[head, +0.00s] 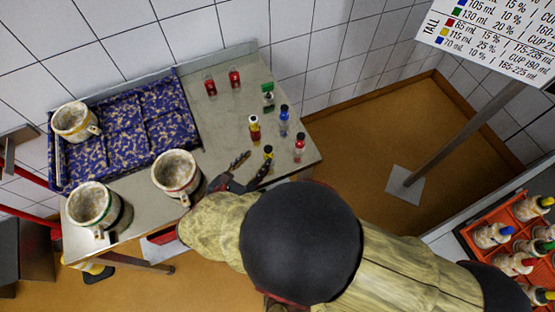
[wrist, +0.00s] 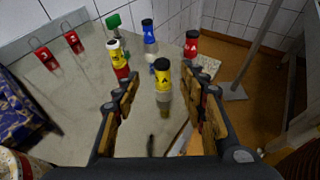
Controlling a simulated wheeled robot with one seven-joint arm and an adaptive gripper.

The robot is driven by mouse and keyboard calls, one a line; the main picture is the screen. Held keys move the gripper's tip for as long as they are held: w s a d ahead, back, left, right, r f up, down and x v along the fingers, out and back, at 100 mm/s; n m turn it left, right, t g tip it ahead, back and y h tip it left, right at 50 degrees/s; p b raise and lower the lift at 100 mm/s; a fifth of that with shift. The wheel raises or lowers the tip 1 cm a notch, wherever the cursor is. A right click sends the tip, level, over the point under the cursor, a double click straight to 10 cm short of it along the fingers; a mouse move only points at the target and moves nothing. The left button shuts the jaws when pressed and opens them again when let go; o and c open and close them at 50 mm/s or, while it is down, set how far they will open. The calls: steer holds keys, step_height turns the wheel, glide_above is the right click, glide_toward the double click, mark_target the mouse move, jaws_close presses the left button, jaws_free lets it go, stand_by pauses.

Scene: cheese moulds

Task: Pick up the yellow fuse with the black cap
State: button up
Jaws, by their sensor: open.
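The yellow fuse with the black cap (wrist: 162,79) stands upright on the table in the wrist view, straight ahead between my two fingers. Its lower part is pale and narrower. In the head view the same fuse (head: 268,152) shows just beyond my fingertips, its lower part partly hidden. My gripper (head: 255,164) is open and empty, low over the front of the table. In the wrist view my gripper (wrist: 160,92) has one finger on each side of the fuse, with a gap on both sides. Whether the fuse is fully between the fingertips I cannot tell.
Behind stand a yellow-and-red fuse (wrist: 118,58), a blue-banded fuse (wrist: 149,42), a red fuse (wrist: 191,45) and a green-capped one (wrist: 114,23). Mugs (head: 176,173) and a speckled blue tray (head: 185,105) take the left side.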

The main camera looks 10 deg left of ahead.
mark_target(266, 151)
steer(key=shift+x, duration=1.15)
steer(key=shift+b+x, duration=0.95)
steer(key=shift+x, duration=1.85)
steer(key=shift+d, duration=0.15)
steer(key=shift+c, duration=1.3)
steer(key=c, duration=0.7)
jaws_close()
